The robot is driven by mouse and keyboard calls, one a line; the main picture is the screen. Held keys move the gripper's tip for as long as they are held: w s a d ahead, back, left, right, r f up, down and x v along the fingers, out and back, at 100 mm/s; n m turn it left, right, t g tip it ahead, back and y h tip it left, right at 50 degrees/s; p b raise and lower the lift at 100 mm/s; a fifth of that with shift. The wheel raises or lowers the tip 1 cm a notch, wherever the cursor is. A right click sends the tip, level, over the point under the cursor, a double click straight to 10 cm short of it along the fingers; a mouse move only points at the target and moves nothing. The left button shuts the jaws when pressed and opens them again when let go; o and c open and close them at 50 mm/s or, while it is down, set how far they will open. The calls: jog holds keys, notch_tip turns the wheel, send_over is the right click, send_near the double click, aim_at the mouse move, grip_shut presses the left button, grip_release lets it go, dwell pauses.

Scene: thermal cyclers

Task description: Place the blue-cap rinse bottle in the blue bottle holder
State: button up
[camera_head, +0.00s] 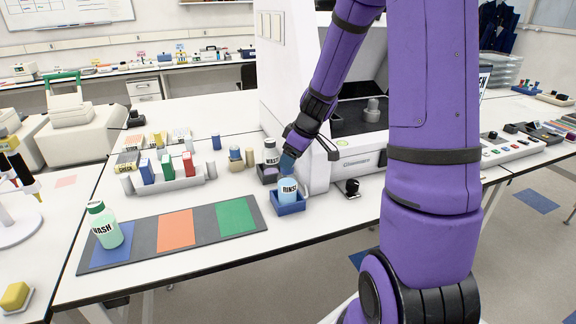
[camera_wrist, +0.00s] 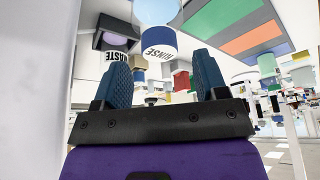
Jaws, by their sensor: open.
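The rinse bottle (camera_head: 288,189), pale blue with a RINSE label, stands upright in the low blue bottle holder (camera_head: 290,208) near the table's front edge. My gripper (camera_head: 288,164) is just above the bottle, angled down, and hides its cap. The gripper is open. I cannot tell whether a finger still touches the bottle.
The white machine (camera_head: 345,152) is close at right. A mat with coloured squares (camera_head: 175,231) and a green wash bottle (camera_head: 104,226) lie left. A tube rack (camera_head: 170,182) stands behind the mat.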

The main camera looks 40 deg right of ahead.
jog(key=v, duration=0.7)
jog(key=s+a+r+m, duration=0.2)
jog(key=s+a+r, duration=0.7)
jog(key=a+r, duration=0.2)
jog(key=s+a+r+m+h, duration=0.1)
jog(key=s+a+r+m, duration=0.1)
jog(key=s, duration=0.5)
jog(key=s+a+r+m+t+h, duration=0.1)
jog(key=s+a, duration=0.1)
jog(key=s, duration=0.4)
jog(key=shift+s+r+m, duration=0.4)
